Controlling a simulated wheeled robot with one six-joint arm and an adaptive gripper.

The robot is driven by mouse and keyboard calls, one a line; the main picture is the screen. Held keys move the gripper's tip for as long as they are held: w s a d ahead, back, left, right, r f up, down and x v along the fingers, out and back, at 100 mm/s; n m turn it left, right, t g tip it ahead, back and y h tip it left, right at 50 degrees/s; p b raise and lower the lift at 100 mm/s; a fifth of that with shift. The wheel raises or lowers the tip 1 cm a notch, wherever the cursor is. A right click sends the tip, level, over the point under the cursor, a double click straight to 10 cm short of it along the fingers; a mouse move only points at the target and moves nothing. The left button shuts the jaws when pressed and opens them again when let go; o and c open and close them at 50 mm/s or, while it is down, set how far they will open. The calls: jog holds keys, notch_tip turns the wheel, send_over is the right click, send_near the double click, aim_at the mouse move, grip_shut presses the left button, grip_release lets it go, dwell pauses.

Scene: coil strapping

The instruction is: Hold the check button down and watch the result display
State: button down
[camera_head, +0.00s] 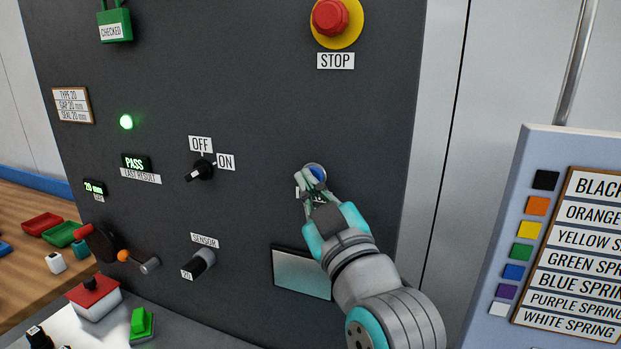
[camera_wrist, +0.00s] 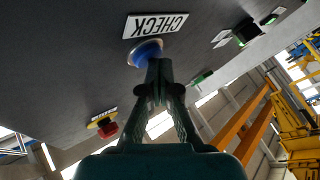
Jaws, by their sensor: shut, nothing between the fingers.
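The blue check button (camera_head: 316,171) is on the dark panel, partly hidden behind my gripper (camera_head: 308,187) in the head view. In the wrist view the blue button (camera_wrist: 145,52) shows beside its CHECK label (camera_wrist: 155,25), which appears upside down. My gripper (camera_wrist: 158,66) is shut and empty, with its fingertips at the button's edge. They look close to or touching it; I cannot tell whether it is pressed in. The result display (camera_head: 135,162) reads PASS in green above a LAST RESULT label. A green lamp (camera_head: 126,122) glows above it.
A red STOP button (camera_head: 330,16) on a yellow base is above. An OFF/ON knob (camera_head: 201,170) and a SENSOR knob (camera_head: 199,263) are to the left. A small display (camera_head: 94,187) reads 20 mm. A colour chart board (camera_head: 545,230) stands at the right.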

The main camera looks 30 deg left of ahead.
jog(key=shift+s+d, duration=0.2)
jog(key=shift+s, duration=0.7)
jog(key=shift+s, duration=0.1)
jog(key=shift+s+d, duration=0.2)
jog(key=shift+s, duration=0.6)
jog(key=shift+s+d, duration=0.2)
jog(key=shift+s, duration=0.55)
jog(key=shift+s+d, duration=0.2)
jog(key=shift+s, duration=0.6)
